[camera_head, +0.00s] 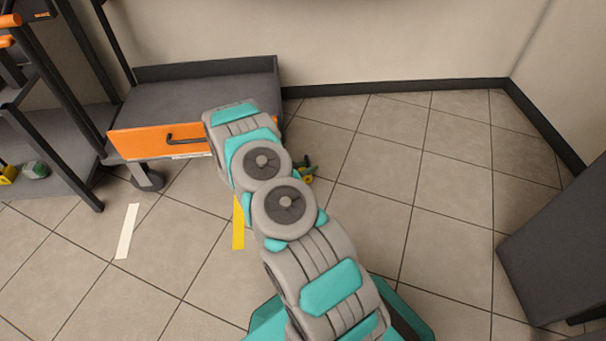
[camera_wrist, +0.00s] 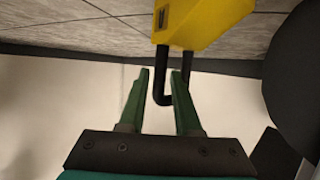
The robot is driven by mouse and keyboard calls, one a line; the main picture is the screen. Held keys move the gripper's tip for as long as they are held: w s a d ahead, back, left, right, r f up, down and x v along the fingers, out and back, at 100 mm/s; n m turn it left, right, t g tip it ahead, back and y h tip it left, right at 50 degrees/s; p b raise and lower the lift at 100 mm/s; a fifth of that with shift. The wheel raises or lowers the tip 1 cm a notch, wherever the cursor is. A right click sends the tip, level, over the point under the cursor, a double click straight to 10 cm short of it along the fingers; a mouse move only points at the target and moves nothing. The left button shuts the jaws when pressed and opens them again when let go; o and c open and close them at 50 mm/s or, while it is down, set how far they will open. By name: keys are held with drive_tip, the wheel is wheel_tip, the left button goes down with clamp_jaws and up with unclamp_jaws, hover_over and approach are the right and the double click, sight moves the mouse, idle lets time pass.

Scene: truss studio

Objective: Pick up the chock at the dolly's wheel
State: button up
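The chock (camera_wrist: 205,22) is a yellow block with a black U-shaped handle (camera_wrist: 161,88). In the wrist view it is at the top, just beyond my fingertips. My gripper (camera_wrist: 157,72) has two green fingers standing apart. One leg of the handle shows between them, and the right finger overlaps the loop. I see no clear grip on it. In the head view only a small yellow and green patch shows beside my arm, by the right end of the dolly (camera_head: 155,142). The dolly has a grey deck and orange front. A dark round wheel (camera_wrist: 300,80) is close on the right in the wrist view.
A dark shelf rack (camera_head: 45,160) stands at the left. A dark cabinet (camera_head: 560,245) is at the right. Yellow tape (camera_head: 238,228) and white tape (camera_head: 127,231) mark the tiled floor. The floor right of my arm is clear up to the wall.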

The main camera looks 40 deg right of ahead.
clamp_jaws()
idle(1.4)
